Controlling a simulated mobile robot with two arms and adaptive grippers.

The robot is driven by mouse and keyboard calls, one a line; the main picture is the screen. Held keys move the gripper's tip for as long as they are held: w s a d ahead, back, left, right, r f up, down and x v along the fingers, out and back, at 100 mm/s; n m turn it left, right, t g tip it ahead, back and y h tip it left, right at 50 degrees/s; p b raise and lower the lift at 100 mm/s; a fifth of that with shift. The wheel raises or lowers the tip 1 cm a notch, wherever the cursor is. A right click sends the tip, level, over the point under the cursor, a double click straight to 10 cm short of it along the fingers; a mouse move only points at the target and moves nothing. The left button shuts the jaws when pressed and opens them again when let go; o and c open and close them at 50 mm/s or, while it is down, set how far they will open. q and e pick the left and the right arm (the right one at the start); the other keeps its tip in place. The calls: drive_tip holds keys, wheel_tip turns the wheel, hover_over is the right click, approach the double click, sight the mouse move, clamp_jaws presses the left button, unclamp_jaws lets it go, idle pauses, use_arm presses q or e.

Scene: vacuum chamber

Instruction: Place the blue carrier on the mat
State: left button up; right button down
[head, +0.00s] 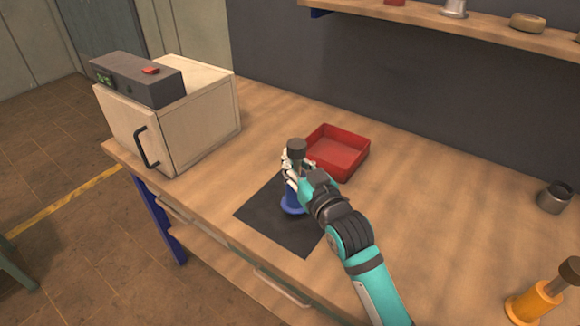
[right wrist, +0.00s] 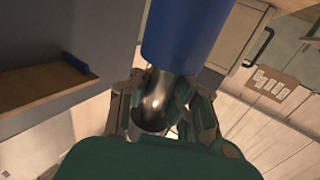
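The blue carrier (head: 292,206) is upright over the black mat (head: 268,217), with its round blue foot at or just above the mat; I cannot tell if it touches. Its dark knob (head: 296,149) shows above my right gripper (head: 293,172). In the right wrist view the carrier's blue body (right wrist: 185,35) is at the top, and the fingers of my right gripper (right wrist: 162,95) close on both sides of its shiny metal neck. The arm hides part of the carrier and the mat's right side. My left gripper is not in view.
A red open tray (head: 345,150) is just behind the mat. A wooden box chamber (head: 190,120) with a grey control unit (head: 135,80) stands at left. An orange carrier (head: 530,303) and a dark metal cup (head: 554,197) are at right. The bench between is clear.

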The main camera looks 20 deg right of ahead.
drive_tip(key=shift+w+r, duration=0.1)
drive_tip(key=shift+w, duration=0.7)
drive_tip(key=shift+w+f, duration=0.2)
drive_tip(key=shift+f, duration=0.8)
drive_tip(key=shift+w+f, duration=0.2)
drive_tip(key=shift+f, duration=0.8)
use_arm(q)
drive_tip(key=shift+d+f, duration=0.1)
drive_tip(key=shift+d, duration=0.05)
use_arm(e)
drive_tip(key=c, duration=1.5)
unclamp_jaws()
drive_tip(key=shift+f, duration=0.1)
use_arm(q)
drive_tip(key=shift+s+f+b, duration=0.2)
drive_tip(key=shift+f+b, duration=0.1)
drive_tip(key=shift+b, duration=0.1)
use_arm(e)
drive_tip(key=s, duration=0.4)
drive_tip(key=s+d, duration=0.1)
drive_tip(key=s, duration=0.3)
drive_tip(key=s+d, duration=0.1)
drive_tip(key=s, duration=0.3)
